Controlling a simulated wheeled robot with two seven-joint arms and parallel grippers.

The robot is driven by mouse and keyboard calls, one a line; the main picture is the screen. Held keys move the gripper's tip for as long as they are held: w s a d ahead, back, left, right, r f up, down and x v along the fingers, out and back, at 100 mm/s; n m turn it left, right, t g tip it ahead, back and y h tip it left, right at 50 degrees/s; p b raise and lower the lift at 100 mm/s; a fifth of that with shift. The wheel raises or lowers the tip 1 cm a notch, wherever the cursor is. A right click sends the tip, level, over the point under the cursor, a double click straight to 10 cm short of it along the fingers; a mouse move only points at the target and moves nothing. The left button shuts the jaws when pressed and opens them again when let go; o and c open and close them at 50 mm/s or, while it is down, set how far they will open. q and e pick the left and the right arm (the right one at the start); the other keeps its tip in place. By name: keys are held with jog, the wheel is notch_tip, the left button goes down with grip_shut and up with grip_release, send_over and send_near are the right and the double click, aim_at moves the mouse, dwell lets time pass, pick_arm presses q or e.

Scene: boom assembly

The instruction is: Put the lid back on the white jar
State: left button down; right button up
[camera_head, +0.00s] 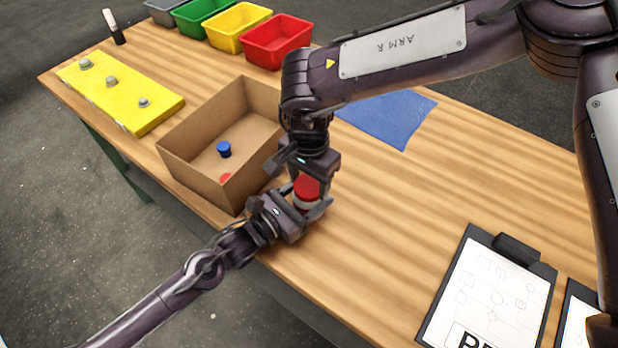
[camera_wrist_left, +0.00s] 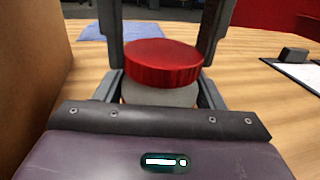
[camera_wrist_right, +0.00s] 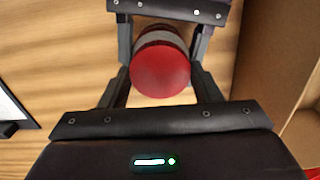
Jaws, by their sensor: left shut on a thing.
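The white jar (camera_head: 300,206) is upright beside the cardboard box, mostly hidden by my grippers. Its pale body (camera_wrist_left: 160,95) shows under the red lid (camera_wrist_left: 163,62) in the left wrist view. My left gripper (camera_head: 305,212) is shut around the jar's body from the side. The red lid (camera_head: 307,186) is over the jar's top, level and lined up; I cannot tell whether it is fully seated. My right gripper (camera_head: 308,180) points down from above, with its fingers on both sides of the lid (camera_wrist_right: 160,68). I cannot tell whether these fingers touch it.
The open cardboard box (camera_head: 190,183) beside the grippers holds a blue-topped item (camera_head: 224,149) and a small red item (camera_head: 226,177). A blue cloth (camera_head: 392,115) lies behind. A clipboard (camera_head: 490,295) is at front right. A yellow board (camera_head: 122,95) and coloured bins (camera_head: 278,45) stand farther back.

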jog(key=shift+c, duration=1.3)
jog(key=m, duration=1.4)
jog(key=shift+m, duration=0.3)
jog(key=m, duration=0.4)
jog(key=shift+a+m, duration=0.1)
jog(key=shift+m, duration=0.3)
jog(key=m, duration=0.5)
jog(key=shift+f, duration=0.1)
jog(key=m, duration=0.4)
jog(key=shift+m, duration=0.4)
jog(key=m, duration=0.6)
jog(key=shift+m, duration=0.3)
jog(key=m, duration=0.4)
jog(key=shift+m, duration=0.4)
jog(key=o, duration=1.1)
jog(key=shift+c, duration=0.2)
